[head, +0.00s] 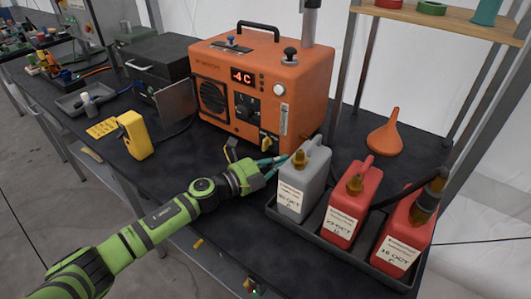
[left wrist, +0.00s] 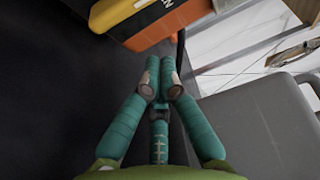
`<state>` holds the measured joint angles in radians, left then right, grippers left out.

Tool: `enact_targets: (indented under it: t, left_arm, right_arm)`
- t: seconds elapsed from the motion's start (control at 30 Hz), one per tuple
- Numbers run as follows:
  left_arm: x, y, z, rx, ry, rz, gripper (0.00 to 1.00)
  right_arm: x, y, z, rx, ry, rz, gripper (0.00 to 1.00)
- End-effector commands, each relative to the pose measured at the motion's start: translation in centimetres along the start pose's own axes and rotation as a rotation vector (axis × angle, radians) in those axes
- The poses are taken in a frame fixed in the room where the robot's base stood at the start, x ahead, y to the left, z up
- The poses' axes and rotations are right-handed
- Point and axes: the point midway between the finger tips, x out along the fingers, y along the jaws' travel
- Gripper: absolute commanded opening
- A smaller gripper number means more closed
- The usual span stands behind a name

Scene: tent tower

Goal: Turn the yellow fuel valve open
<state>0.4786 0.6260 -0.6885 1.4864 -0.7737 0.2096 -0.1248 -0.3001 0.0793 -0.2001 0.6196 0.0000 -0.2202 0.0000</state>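The orange heater (head: 250,85) stands on the dark table. A small yellow handle (head: 266,143), which looks like the fuel valve, is low on its front near the right corner. Its exact angle is too small to read. My left gripper (head: 280,163) is in front of and below the valve, apart from it, close to the grey jerrycan (head: 304,178). The left wrist view shows an orange and yellow surface (left wrist: 165,27) ahead. My right gripper is not in view.
A black tray (head: 318,248) holds the grey can and two red cans (head: 345,213) right of my gripper. An orange funnel (head: 385,137) lies behind. A yellow meter (head: 135,135) stands at the left. The table between meter and gripper is mostly clear.

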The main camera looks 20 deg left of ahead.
Motion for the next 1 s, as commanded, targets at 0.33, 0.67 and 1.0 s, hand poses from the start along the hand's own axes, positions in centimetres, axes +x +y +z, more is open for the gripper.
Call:
enact_targets:
  t: [0.33,0.67,1.0]
  left_arm:
    - [-1.6,0.2,3.6,0.002,-0.009,0.004,0.0]
    - [-1.6,0.1,3.7,0.003,-0.008,0.004,0.0]
    - [-1.8,0.2,4.1,0.054,-0.008,0.022,0.0]
  right_arm:
    - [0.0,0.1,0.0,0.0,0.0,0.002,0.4]
    - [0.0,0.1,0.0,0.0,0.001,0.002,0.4]
    - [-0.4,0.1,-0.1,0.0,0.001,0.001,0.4]
